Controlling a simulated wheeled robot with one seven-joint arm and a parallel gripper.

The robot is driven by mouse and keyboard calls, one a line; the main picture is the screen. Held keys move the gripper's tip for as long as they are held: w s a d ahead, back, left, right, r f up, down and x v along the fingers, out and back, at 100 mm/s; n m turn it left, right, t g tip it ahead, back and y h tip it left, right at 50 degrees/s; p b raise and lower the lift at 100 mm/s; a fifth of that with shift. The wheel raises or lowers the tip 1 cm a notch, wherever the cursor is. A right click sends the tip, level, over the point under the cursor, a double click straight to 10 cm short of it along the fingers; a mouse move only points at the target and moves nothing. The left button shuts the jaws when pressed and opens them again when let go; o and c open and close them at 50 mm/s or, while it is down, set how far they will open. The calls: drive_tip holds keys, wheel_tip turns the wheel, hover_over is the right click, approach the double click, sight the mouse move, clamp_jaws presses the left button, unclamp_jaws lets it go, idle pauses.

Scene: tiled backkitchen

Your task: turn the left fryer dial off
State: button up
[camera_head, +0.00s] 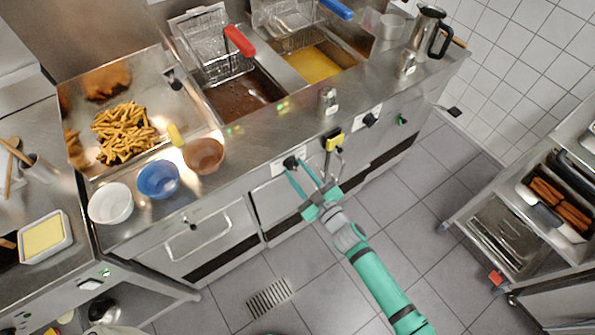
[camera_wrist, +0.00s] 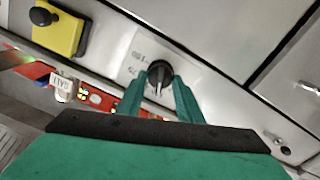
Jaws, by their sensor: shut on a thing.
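The left fryer dial (camera_head: 290,162) is a black knob on the steel front panel below the left fryer. In the wrist view the dial (camera_wrist: 159,73) sits between my two green fingers, its pointer ridge running roughly up and down in the picture. My gripper (camera_head: 296,166) reaches up to the panel from the front and is shut on the dial; it also shows in the wrist view (camera_wrist: 160,88).
A yellow box with a black button (camera_head: 333,140) is on the panel just right of the dial. The right fryer dial (camera_head: 370,119) is farther right. Bowls, including a blue one (camera_head: 158,179), and a tray of fries (camera_head: 75,120) stand on the counter. The floor in front is clear.

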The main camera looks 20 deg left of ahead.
drive_tip(key=n, duration=0.5)
drive_tip(key=shift+d+f, duration=0.1)
drive_tip(key=shift+n, duration=1.4)
drive_tip(key=shift+s, duration=0.1)
drive_tip(key=o, duration=1)
drive_tip(key=v, duration=1)
drive_tip(key=shift+s+d, duration=0.2)
drive_tip(key=shift+s, duration=0.1)
